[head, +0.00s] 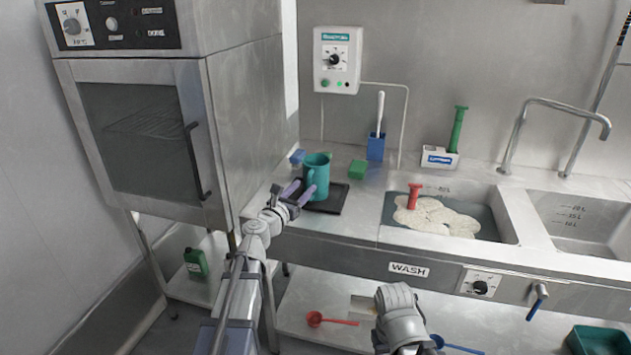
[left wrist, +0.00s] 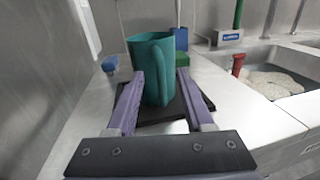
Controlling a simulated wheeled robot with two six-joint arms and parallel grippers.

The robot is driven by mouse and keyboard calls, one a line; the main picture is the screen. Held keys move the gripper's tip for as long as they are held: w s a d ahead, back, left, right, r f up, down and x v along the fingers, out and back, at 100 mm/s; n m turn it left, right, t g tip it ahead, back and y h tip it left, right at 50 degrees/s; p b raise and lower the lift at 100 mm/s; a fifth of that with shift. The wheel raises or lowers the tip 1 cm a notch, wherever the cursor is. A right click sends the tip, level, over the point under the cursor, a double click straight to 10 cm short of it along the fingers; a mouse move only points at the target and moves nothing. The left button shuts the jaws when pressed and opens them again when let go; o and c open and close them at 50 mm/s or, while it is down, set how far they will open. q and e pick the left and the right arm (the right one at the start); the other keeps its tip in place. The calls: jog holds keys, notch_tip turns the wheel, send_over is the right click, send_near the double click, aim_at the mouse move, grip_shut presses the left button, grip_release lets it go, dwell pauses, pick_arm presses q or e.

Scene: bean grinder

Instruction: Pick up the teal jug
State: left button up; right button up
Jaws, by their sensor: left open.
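The teal jug (head: 318,170) stands upright on a black mat (head: 338,200) at the left end of the steel counter. My left gripper (head: 299,190) is open at the jug's near side, its purple fingers pointing at it. In the left wrist view the jug (left wrist: 146,62) stands between the two fingers, its handle (left wrist: 163,65) facing the camera. The fingertips reach along both sides of the jug's lower half; I cannot tell whether they touch it. Part of my right arm shows at the bottom centre of the head view, but its fingers do not show.
A green block (head: 357,169), a blue holder (head: 376,147) with a white-handled brush and a blue item (head: 297,156) stand near the jug. A steel oven (head: 150,120) rises close on the left. A sink (head: 490,222) with foamy water and a red-handled tool lies right.

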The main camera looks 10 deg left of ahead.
aim_at(314, 181)
pick_arm(q)
jog(key=shift+x, duration=1.1)
grip_shut()
